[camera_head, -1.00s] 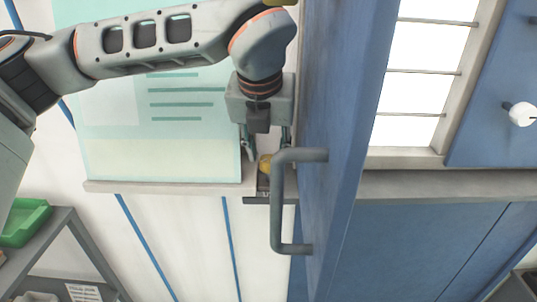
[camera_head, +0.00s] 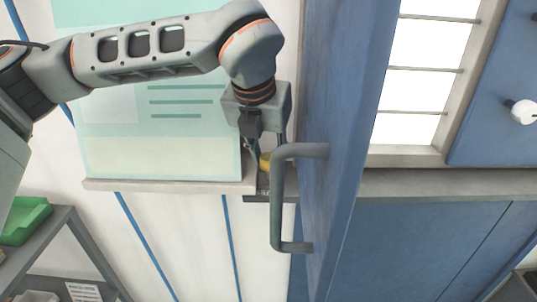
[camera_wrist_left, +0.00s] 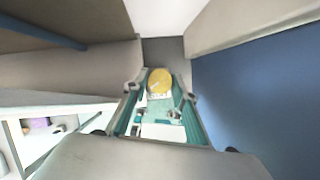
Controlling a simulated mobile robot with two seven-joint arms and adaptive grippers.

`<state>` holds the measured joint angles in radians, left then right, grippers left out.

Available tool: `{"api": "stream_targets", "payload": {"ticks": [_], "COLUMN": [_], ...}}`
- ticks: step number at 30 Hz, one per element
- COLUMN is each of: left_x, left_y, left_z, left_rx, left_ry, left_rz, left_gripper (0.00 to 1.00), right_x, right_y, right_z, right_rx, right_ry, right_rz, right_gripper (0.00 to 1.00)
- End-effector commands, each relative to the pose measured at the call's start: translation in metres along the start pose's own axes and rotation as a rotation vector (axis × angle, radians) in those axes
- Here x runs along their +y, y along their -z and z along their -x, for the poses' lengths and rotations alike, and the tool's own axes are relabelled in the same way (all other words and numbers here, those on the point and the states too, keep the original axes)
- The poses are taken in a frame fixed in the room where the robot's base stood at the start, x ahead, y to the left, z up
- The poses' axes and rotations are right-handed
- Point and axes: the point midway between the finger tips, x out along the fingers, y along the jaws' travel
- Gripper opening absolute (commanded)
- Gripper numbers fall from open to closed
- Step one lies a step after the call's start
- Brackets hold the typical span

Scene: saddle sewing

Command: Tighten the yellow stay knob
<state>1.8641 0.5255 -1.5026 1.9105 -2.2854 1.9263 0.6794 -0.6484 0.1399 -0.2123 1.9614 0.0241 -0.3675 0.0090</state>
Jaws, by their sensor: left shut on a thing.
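The yellow stay knob (camera_head: 265,161) shows as a small yellow piece beside the blue door, just behind the door's grey handle. My left gripper (camera_head: 264,151) reaches down to it from above. In the left wrist view the round yellow face of the knob (camera_wrist_left: 159,81) sits between the fingertips of my left gripper (camera_wrist_left: 160,90), which are shut on it. The handle partly hides the knob and one fingertip in the head view. My right gripper is not in view.
The blue door (camera_head: 345,150) with its grey handle (camera_head: 277,205) stands close to the right of the gripper. A pale ledge (camera_head: 170,186) runs below a light green panel (camera_head: 165,150). A green bin (camera_head: 25,220) sits on a grey shelf at the lower left.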

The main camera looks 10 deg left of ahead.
Motion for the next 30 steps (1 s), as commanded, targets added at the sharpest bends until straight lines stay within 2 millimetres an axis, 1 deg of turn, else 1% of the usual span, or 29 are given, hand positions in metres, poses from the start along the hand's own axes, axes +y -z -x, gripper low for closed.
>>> {"api": "stream_targets", "payload": {"ticks": [1,5,14,15,22,25,28,30], "left_x": [0.001,0.001,0.001,0.001,0.001,0.001,0.001,0.001], "left_y": [0.000,0.000,0.000,0.000,0.000,-0.001,-0.001,-0.002], "left_z": [-0.001,0.000,0.000,0.001,0.000,0.001,0.007,0.017], "left_rx": [0.000,-0.001,-0.002,-0.002,-0.002,-0.002,-0.004,-0.006], "left_ry": [0.016,0.040,0.044,0.044,0.044,0.044,0.044,0.044], "left_rz": [-0.034,-0.096,-0.106,-0.106,-0.105,-0.105,-0.104,-0.104], "left_gripper": [0.05,0.05,0.05,0.34,0.34,0.34,0.34,0.34], "right_x": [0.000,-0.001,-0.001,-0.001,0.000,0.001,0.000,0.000], "right_y": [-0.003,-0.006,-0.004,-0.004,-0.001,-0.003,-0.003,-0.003], "right_z": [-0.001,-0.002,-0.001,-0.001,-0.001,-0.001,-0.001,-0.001], "right_rx": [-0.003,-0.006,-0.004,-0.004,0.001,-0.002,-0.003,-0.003], "right_ry": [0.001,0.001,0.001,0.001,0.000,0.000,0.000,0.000], "right_rz": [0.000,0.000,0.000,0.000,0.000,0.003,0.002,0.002], "right_gripper": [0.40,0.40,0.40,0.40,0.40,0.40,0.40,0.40]}}
